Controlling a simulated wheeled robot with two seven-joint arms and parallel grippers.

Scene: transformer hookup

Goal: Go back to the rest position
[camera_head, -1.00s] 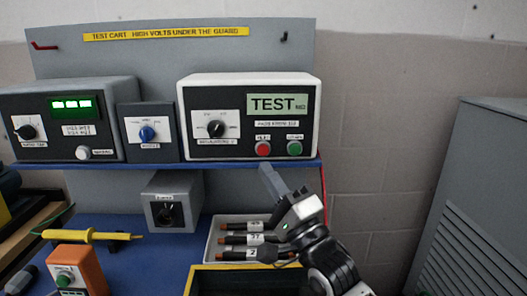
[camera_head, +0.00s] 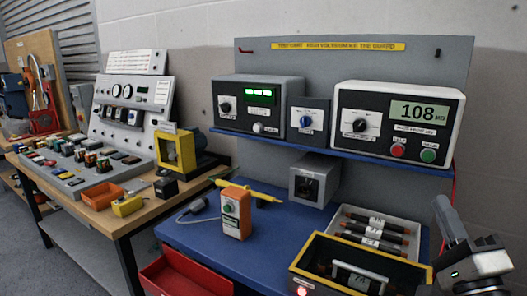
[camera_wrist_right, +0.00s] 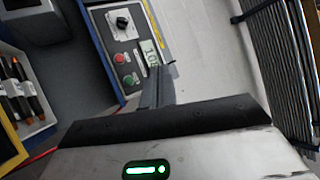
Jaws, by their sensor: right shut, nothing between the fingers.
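My right gripper (camera_head: 441,205) is at the right edge of the head view, at the right side of the test cart. Its fingers are shut and hold nothing. In the right wrist view its shut fingers (camera_wrist_right: 156,88) point toward the tester with the red and green buttons. The tester (camera_head: 395,118) stands on the cart's blue shelf and its display reads 108. The fingers look apart from it. My left gripper is not in view.
A grey tray (camera_head: 411,238) of dark probes and a yellow-edged box (camera_head: 312,273) sit on the blue cart top. An orange handheld unit (camera_head: 236,212) stands left of them. A wooden bench (camera_head: 104,214) with a control panel is farther left.

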